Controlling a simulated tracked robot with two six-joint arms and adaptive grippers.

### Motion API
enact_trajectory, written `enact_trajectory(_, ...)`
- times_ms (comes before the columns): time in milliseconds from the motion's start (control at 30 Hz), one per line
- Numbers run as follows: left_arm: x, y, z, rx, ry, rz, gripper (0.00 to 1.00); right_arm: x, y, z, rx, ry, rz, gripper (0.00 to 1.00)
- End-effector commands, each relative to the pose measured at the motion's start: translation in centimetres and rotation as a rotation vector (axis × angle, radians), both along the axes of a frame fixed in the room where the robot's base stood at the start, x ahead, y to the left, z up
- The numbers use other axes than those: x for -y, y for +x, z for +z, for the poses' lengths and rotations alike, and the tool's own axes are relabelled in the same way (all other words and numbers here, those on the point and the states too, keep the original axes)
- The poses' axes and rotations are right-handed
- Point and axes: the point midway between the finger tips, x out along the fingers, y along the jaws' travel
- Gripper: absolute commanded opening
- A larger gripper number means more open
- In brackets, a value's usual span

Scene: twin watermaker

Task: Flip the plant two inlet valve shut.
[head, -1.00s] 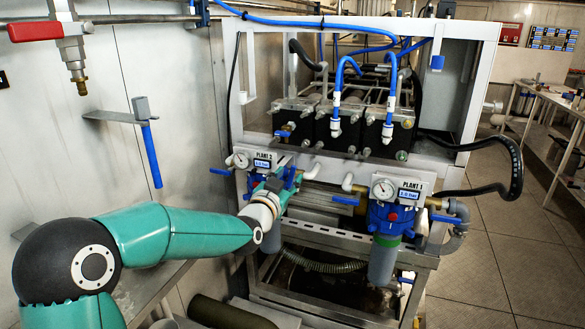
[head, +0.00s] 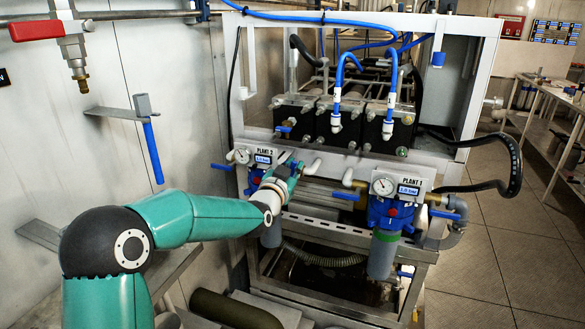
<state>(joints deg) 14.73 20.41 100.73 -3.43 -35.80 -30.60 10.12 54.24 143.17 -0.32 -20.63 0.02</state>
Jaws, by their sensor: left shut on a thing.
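The plant two unit carries a "PLANT 2" label (head: 265,154), a round gauge (head: 241,156) and a blue filter head (head: 256,178), at the left of the white frame. One blue lever (head: 221,167) sticks out level on its left side. My left gripper (head: 290,168) is at the right side of this filter head, shut on the plant two inlet valve's handle. The gripper and wrist hide most of that handle, so its exact angle cannot be told. My right gripper is not in view.
The plant one unit, with its gauge (head: 383,187), blue lever (head: 345,196) and filter bowl (head: 382,258), stands close to the right. The floor at right is clear.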

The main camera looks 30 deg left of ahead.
Motion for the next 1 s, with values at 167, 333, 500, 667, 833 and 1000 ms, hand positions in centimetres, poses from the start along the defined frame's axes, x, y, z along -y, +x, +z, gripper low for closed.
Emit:
enact_trajectory(167, 0.0, 0.0, -0.3, 0.005, -0.021, -0.001, 0.0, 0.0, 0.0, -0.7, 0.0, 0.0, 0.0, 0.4)
enact_trajectory(333, -0.5, -0.1, -0.5, 0.034, -0.125, -0.001, 0.0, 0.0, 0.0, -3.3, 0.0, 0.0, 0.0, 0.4)
enact_trajectory(500, -0.9, -0.2, -0.2, 0.058, -0.229, -0.001, 0.0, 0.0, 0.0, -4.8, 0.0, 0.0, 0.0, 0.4)
enact_trajectory(667, -1.0, -0.2, 0.1, 0.061, -0.257, -0.001, 0.0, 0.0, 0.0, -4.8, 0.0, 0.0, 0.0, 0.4)
enact_trajectory(833, -1.0, -0.2, 0.2, 0.061, -0.257, -0.001, 0.0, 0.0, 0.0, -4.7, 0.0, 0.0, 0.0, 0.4)
enact_trajectory(1000, -1.0, -0.2, 0.1, 0.061, -0.255, 0.0, 0.37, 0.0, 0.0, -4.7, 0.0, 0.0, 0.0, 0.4)
